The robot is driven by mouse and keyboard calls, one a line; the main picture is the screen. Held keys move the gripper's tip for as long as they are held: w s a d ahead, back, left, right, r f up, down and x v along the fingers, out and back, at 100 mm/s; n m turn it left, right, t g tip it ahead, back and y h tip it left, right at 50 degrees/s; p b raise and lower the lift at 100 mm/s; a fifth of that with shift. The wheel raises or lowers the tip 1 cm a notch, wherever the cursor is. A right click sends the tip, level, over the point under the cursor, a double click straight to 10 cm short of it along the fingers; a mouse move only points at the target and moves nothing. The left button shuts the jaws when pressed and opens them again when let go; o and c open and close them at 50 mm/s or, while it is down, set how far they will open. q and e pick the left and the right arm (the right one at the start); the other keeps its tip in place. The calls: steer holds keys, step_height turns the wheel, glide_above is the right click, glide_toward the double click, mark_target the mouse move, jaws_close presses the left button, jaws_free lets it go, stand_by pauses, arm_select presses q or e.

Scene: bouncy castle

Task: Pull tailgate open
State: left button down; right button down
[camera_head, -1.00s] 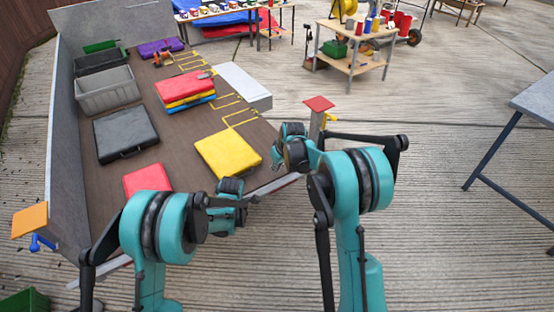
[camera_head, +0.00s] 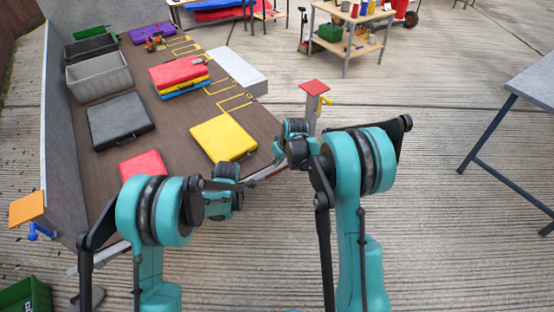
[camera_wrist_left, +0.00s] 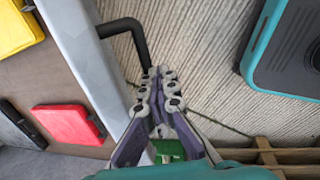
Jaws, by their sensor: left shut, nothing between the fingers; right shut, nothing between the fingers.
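The tailgate is the grey panel along the near edge of the truck bed (camera_head: 188,137). In the left wrist view the tailgate (camera_wrist_left: 84,52) has a bent black handle (camera_wrist_left: 137,32) standing out from it. My left gripper (camera_wrist_left: 166,73) is shut and empty, its fingertips beside the handle's lower end; I cannot tell whether they touch. In the head view the left arm's wrist partly hides the tailgate and the left fingers are not clear. My right gripper (camera_head: 281,150) is shut and empty near the tailgate's right end; its fingertips are hard to make out.
The bed holds a yellow case (camera_head: 224,137), a red case (camera_head: 143,166), a black case (camera_head: 120,122) and a grey crate (camera_head: 99,77). A red-topped post (camera_head: 314,87) stands beyond my right gripper. A grey table (camera_head: 535,88) stands at right. The floor between is clear.

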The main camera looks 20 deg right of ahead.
arm_select(q)
steer(key=c, duration=1.7)
jaws_free()
steer(key=shift+w+a, duration=0.2)
steer(key=shift+w, duration=0.05)
steer(key=shift+c, duration=0.2)
steer(key=shift+r, duration=0.1)
